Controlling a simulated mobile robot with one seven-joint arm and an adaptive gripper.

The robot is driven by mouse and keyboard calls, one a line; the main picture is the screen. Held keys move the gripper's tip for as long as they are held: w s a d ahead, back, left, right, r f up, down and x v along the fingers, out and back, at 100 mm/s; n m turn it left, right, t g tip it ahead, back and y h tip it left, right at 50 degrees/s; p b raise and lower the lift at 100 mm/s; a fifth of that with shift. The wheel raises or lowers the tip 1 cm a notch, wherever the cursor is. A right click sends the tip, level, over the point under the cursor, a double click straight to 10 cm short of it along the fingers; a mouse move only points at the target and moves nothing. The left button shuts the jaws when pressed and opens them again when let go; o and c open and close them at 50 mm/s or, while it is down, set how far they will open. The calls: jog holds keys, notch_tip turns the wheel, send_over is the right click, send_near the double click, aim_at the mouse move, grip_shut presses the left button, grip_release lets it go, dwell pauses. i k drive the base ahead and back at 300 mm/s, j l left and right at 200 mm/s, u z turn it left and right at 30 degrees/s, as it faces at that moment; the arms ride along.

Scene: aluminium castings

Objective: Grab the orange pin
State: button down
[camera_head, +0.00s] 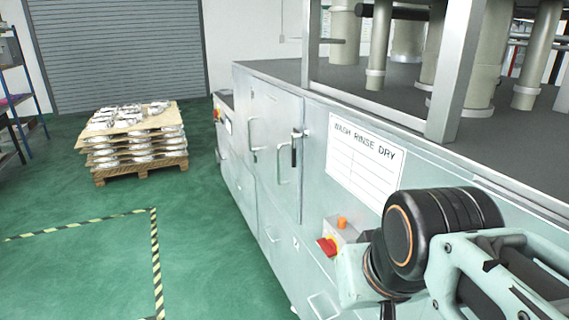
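A small orange pin (342,222) stands on a small grey box fixed to the front of a large grey machine. A red and yellow switch (327,246) sits on the same box, just left of and below the pin. My arm, with a black rounded joint and pale green links, reaches in from the lower right, close to the right of the box in the picture. I cannot make out the fingers of my gripper in this view. The pin's top is uncovered; the lower right part of the box is hidden by my arm.
The grey machine (262,135) has door handles sticking out and a white sign (362,160). A metal frame post (455,75) rises above it. A wooden pallet (140,170) with stacked castings stands back left. The green floor between is clear, with striped tape (155,250).

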aim_at(343, 220)
jog(key=j+z, duration=0.1)
jog(key=z, duration=0.3)
jog(key=j+z, duration=0.1)
jog(key=z, duration=0.25)
jog(key=j+z, duration=0.1)
jog(key=z, duration=0.3)
jog(key=j+z, duration=0.15)
jog(key=z, duration=0.2)
jog(key=j+z, duration=0.3)
jog(key=k+j+z, duration=0.15)
jog(key=j+z, duration=0.15)
jog(key=k+j, duration=0.25)
jog(key=j, duration=0.25)
jog(key=k+j+z, duration=0.15)
jog(key=j, duration=0.35)
jog(key=k+j, duration=0.4)
jog(key=i+l, duration=0.25)
jog(key=i, duration=0.1)
